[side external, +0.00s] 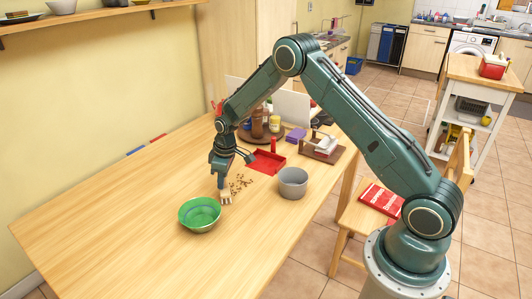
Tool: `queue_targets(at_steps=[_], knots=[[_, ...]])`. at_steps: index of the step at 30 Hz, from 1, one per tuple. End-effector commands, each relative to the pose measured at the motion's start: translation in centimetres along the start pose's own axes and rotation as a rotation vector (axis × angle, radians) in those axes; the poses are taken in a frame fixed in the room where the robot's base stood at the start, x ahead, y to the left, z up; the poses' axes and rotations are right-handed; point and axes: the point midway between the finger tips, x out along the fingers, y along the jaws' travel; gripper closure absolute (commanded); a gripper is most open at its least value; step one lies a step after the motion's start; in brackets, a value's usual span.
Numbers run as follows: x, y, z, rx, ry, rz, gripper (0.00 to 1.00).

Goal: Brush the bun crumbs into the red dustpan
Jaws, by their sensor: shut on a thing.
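The bun crumbs (241,182) lie scattered as small brown bits on the wooden table. The red dustpan (267,161) lies just behind them, with its red handle standing up at its far right side. My gripper (222,178) points down at the left of the crumbs. It is shut on a brush (226,197), whose pale bristles are at or just above the table, on the near left side of the crumbs. The fingers and the brush handle are small and partly hidden by the gripper.
A green bowl (200,213) stands close in front of the brush. A grey metal pot (293,182) stands right of the crumbs. Behind the dustpan are a round tray (261,138) with bottles, purple items (295,135) and a brown tray (322,151). The table's left part is clear.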

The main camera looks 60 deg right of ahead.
Motion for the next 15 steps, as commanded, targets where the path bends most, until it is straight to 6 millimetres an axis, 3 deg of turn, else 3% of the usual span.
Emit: queue_targets(at_steps=[5,15], knots=[[1.8,0.0,0.3,0.0,-0.002,-0.001,1.0],[1.7,2.7,1.4,0.002,0.0,0.001,1.0]])
